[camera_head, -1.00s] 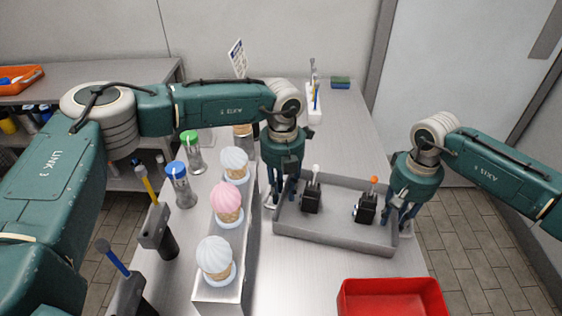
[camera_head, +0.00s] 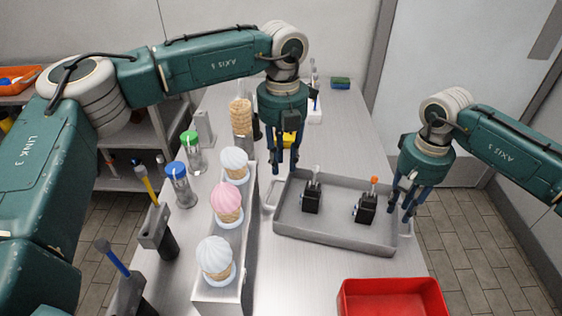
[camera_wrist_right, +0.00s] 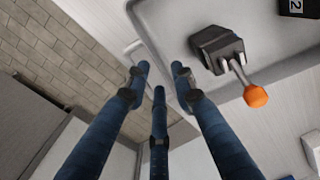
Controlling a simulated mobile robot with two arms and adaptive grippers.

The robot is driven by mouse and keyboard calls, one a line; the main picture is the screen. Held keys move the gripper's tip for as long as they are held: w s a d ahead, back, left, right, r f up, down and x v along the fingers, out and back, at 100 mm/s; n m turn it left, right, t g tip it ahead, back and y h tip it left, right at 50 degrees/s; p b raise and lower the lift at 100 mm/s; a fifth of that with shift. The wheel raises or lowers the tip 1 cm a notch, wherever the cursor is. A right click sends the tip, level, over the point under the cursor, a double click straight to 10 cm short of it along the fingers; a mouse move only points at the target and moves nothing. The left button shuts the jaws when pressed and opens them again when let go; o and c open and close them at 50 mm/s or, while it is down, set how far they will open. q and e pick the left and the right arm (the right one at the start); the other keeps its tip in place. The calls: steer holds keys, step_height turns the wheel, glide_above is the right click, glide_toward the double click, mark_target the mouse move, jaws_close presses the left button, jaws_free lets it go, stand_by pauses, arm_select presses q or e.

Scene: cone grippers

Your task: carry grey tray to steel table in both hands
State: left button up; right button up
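The grey tray (camera_head: 335,239) lies flat on a steel table (camera_head: 355,135), at its right side. It holds two small black holders, one with a white-tipped lever (camera_head: 312,195) and one with an orange-tipped lever (camera_head: 366,208). My left gripper (camera_head: 286,168) hangs above and behind the tray's left handle (camera_head: 269,193), apart from it, its fingers spread and empty. My right gripper (camera_head: 405,210) is beside the tray's right end, near that handle.
A rack with several ice-cream cones (camera_head: 228,203) stands left of the tray. A red bin (camera_head: 392,298) is close in front. Shakers (camera_head: 180,184) and tool holders (camera_head: 158,235) line the left edge. Another steel table (camera_head: 140,145) stands at the back left.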

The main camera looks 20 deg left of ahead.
step_height(320, 180, up, 7)
steer(key=shift+f, duration=0.1)
stand_by(0.5)
